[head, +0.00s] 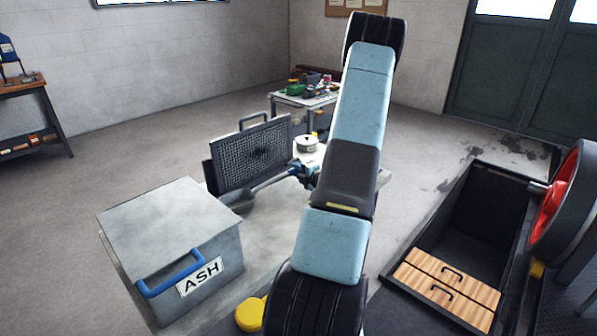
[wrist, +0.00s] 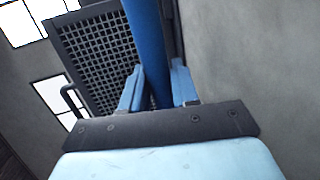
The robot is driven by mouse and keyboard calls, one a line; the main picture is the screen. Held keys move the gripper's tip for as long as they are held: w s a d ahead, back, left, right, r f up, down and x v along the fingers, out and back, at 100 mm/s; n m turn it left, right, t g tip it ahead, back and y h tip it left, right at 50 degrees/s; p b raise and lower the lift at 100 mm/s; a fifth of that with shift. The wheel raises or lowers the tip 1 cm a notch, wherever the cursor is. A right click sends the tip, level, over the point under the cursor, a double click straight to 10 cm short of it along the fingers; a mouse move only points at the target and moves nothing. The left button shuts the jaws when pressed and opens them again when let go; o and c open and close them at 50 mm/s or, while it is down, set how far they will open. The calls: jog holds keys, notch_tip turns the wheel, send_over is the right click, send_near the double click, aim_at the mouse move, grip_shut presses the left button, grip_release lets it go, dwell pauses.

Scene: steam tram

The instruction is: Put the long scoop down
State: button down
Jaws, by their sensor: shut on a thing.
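The long scoop (head: 270,184) has a dark grey bowl at its left end and a long handle. In the head view its bowl is close to the mesh panel and the ash box; I cannot tell whether it touches anything. My gripper (head: 304,174) is at the handle's right end, partly hidden behind my arm. In the wrist view the blue handle (wrist: 146,38) runs up between the two blue fingers of my gripper (wrist: 158,85), which is shut on it. The scoop's bowl is out of the wrist view.
A grey lidded box marked ASH (head: 170,235) stands at the left. A mesh panel (head: 250,155) with a handle stands behind it. A pale pot (head: 307,145) is behind my gripper. An open pit (head: 470,215) with wooden boards (head: 447,285) lies right.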

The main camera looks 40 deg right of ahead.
jog(key=c, duration=0.8)
grip_release()
jog(key=shift+c, duration=0.2)
jog(key=shift+s+r, duration=0.1)
